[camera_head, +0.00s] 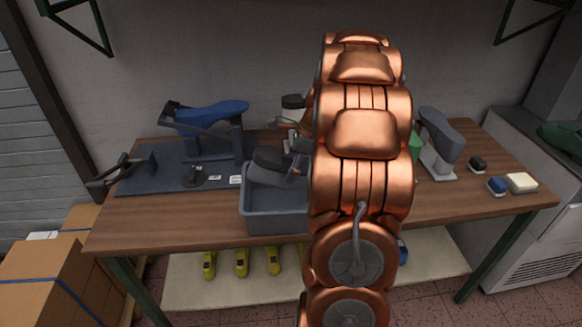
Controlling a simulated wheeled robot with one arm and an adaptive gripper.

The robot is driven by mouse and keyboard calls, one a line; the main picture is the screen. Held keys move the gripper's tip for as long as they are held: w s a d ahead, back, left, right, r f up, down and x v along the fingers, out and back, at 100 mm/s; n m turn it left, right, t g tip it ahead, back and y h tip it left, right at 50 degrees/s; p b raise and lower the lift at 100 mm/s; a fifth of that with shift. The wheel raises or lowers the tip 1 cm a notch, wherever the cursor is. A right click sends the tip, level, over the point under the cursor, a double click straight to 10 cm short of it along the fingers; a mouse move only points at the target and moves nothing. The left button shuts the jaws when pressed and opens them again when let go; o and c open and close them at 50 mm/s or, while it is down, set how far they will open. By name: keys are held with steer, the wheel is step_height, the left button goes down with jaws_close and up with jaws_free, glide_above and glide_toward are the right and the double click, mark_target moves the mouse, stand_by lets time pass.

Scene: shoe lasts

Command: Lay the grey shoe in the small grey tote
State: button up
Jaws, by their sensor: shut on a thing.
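The small grey tote (262,222) stands open at the front middle of the wooden table, its right side hidden by my copper arm. A grey shoe-like piece (292,176) with a dark end (270,158) shows tilted at the tote's back right, partly over its opening. My gripper (290,137) is mostly hidden behind my arm, just above this piece, and is shut on it. I cannot tell whether the piece touches the tote floor.
A grey shoe-shaped form (442,131) stands on a base at right. The table's front left is clear.

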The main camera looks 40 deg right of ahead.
steer(key=o, duration=1.5)
steer(key=shift+r, duration=0.1)
steer(key=v, duration=1.1)
steer(key=shift+s+r, duration=0.1)
steer(key=shift+r, duration=0.3)
steer(key=s+a+f+n+g, duration=0.1)
steer(key=s+a+n+g, duration=0.1)
steer(key=a+n, duration=0.65)
steer(key=s+a+n+g, duration=0.1)
steer(key=s+a+n, duration=0.2)
steer(key=a, duration=1.1)
steer(key=s+a+f+n+h, duration=0.1)
steer(key=s+a+f+n, duration=0.1)
steer(key=s+n, duration=0.3)
steer(key=s+a+f+n+g+h, duration=0.1)
steer(key=s+a+f+n, duration=0.1)
steer(key=s+a+n, duration=0.3)
steer(key=s+a+f+n+h, duration=0.1)
steer(key=s+a+f+n, duration=0.2)
steer(key=s, duration=0.4)
steer(key=shift+s+a+n+g+h, duration=0.3)
steer(key=shift+a+n+g, duration=0.15)
steer(key=shift+n, duration=0.6)
